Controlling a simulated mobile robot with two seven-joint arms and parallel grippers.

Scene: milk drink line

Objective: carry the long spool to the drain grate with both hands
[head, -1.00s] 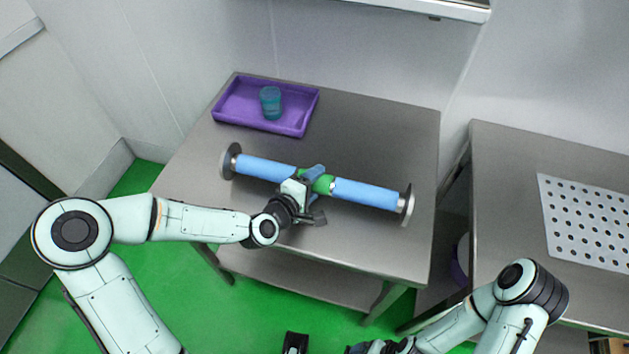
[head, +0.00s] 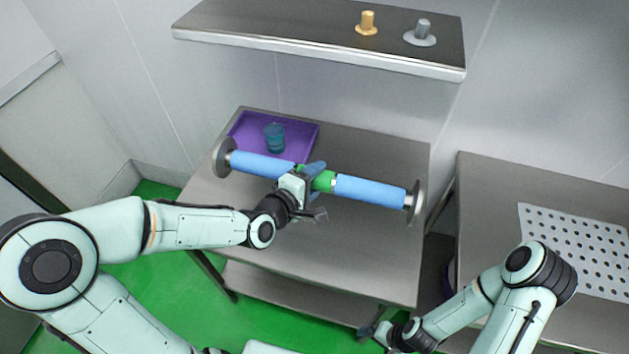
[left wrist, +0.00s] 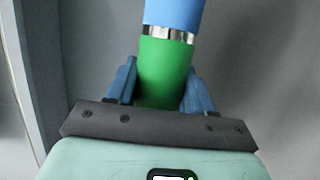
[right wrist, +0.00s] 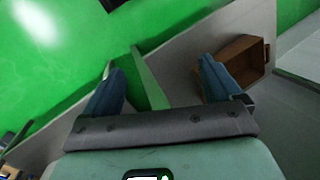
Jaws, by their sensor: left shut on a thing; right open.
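The long spool (head: 370,191) has blue sleeves, a green middle band and a grey disc at each end. My left gripper (head: 309,184) is shut around the green band, and the spool appears to hang above the table. In the left wrist view the green band (left wrist: 163,72) sits between the two blue fingers (left wrist: 160,92). My right gripper (head: 372,332) is low, in front of the table and apart from the spool; its fingers are open and empty in the right wrist view (right wrist: 162,88). The drain grate (head: 575,245) is a perforated pale plate on the right-hand table.
A purple tray (head: 305,134) with a teal cup (head: 275,138) stands at the back left of the steel table (head: 350,262). A shelf (head: 300,38) above holds a tan piece (head: 367,23) and a grey piece (head: 422,33). A gap separates the two tables.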

